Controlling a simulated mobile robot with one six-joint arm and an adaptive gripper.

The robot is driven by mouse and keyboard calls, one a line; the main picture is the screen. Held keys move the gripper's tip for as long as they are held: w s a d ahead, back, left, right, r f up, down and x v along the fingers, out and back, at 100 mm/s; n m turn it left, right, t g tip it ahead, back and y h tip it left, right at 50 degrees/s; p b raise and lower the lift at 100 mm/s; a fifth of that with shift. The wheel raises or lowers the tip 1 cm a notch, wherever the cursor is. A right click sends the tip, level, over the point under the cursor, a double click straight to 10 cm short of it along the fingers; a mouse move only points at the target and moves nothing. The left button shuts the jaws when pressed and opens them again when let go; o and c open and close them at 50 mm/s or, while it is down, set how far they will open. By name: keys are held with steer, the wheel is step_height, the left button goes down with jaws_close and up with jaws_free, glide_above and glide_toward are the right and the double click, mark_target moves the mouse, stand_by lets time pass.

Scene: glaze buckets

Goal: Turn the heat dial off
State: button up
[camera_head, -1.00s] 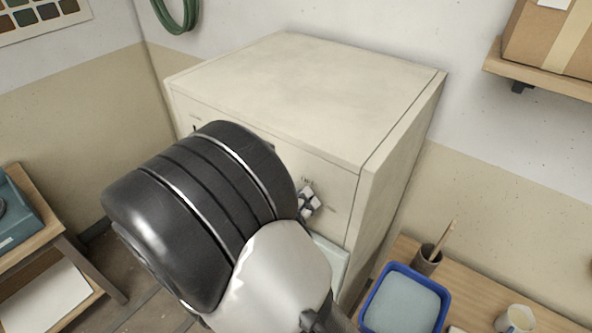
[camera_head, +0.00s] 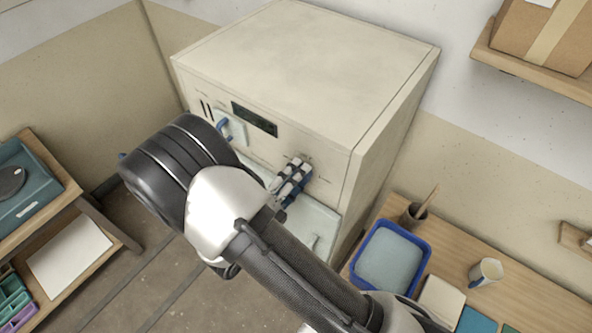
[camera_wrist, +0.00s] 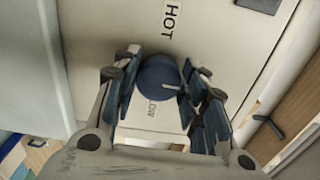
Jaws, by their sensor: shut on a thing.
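The heat dial (camera_wrist: 157,76) is a round dark blue knob on the cream cabinet front in the wrist view. Its white pointer mark points to the right in that view. The label HOT (camera_wrist: 169,22) is above it, and LOW (camera_wrist: 153,109) is just below. My gripper (camera_head: 292,176) is at the right part of the cabinet front in the head view, its fingers hiding the dial there. In the wrist view its fingers are on both sides of the dial, shut on it.
The cream cabinet (camera_head: 310,60) carries a dark display (camera_head: 254,119) and a blue handle (camera_head: 223,126) left of the dial. A blue tray (camera_head: 428,262), a cup (camera_head: 486,272) and a brush pot (camera_head: 412,216) stand on the right bench. A shelf (camera_head: 530,68) hangs above.

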steer(key=shift+n, duration=0.4)
steer(key=o, duration=1)
steer(key=shift+s+a, duration=0.1)
steer(key=v, duration=1.1)
steer(key=shift+s+a, duration=0.25)
steer(key=shift+s, duration=0.05)
